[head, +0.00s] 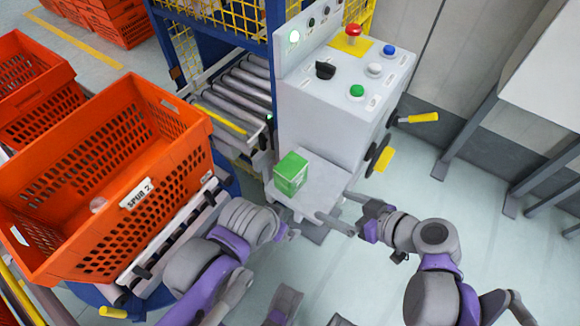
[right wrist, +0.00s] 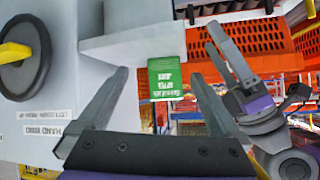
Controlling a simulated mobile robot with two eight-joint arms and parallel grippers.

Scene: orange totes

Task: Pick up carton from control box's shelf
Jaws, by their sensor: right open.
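The carton (head: 291,173) is a small green box standing on the light grey shelf (head: 322,184) at the front of the control box (head: 338,105). In the right wrist view the carton (right wrist: 167,78) shows its printed green face at the shelf's edge. My right gripper (head: 334,206) is open and empty, just to the lower right of the carton in the head view. In the right wrist view its fingers (right wrist: 158,75) point toward the carton from either side, with the carton apparently ahead of them. My left gripper (head: 286,230) is below the shelf's left side; its jaws are unclear.
An orange tote (head: 105,185) stands on a stand at left, with more totes (head: 35,85) behind. A roller conveyor (head: 235,98) lies left of the control box. A yellow-handled crank (head: 383,158) sticks out on its right. Open floor lies to the right.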

